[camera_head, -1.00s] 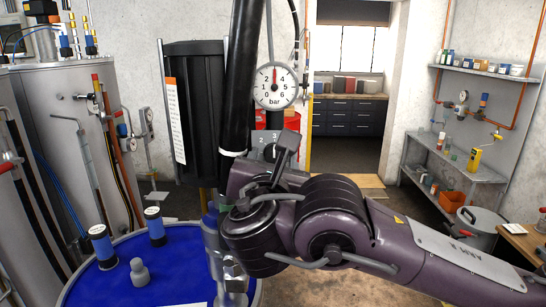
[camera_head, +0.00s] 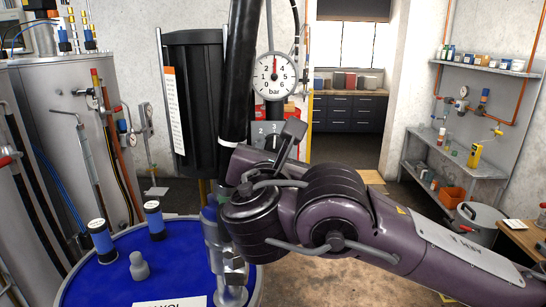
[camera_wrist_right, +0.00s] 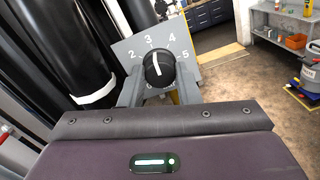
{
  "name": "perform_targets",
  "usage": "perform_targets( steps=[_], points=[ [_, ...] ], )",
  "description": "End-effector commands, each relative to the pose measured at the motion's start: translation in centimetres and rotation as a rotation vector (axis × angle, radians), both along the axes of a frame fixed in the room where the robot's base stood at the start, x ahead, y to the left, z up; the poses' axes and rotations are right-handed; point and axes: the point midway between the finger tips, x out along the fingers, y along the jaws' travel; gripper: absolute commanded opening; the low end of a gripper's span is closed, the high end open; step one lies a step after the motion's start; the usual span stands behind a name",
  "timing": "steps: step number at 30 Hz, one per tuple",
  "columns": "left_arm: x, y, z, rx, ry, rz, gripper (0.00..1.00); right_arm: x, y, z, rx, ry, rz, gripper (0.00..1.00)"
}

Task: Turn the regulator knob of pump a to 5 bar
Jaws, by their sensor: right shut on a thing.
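The regulator knob (camera_wrist_right: 158,68) is black with a white pointer line, in front of a grey scale plate (camera_wrist_right: 128,48) numbered 2 to 5. Its pointer stands near 3. My right gripper (camera_wrist_right: 159,88) is shut on the knob, one finger on each side. In the head view, the plate (camera_head: 262,129) shows partly behind my right arm, and the knob is hidden there. The round white pressure gauge (camera_head: 275,77) above the plate has a red needle pointing nearly straight up, around 3 bar. My left gripper is in neither view.
A thick black hose (camera_head: 240,80) runs close beside the gauge. Steel tanks (camera_head: 60,110) stand at the left, shelves (camera_head: 490,72) at the right.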

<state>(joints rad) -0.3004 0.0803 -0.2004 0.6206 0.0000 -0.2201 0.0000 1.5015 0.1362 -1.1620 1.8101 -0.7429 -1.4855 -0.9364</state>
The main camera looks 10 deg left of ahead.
Motion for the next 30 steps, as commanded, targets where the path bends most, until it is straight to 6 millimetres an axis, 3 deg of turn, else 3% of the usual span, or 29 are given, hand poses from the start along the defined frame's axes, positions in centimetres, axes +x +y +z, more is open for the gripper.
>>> perform_targets(
  steps=[12,30],
  points=[
    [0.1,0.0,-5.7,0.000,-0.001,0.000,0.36,0.0,0.0,-0.8,0.328,0.068,0.000,0.07],
    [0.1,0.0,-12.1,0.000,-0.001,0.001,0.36,0.0,0.0,-0.5,0.886,0.181,-0.001,0.07]
  ],
)
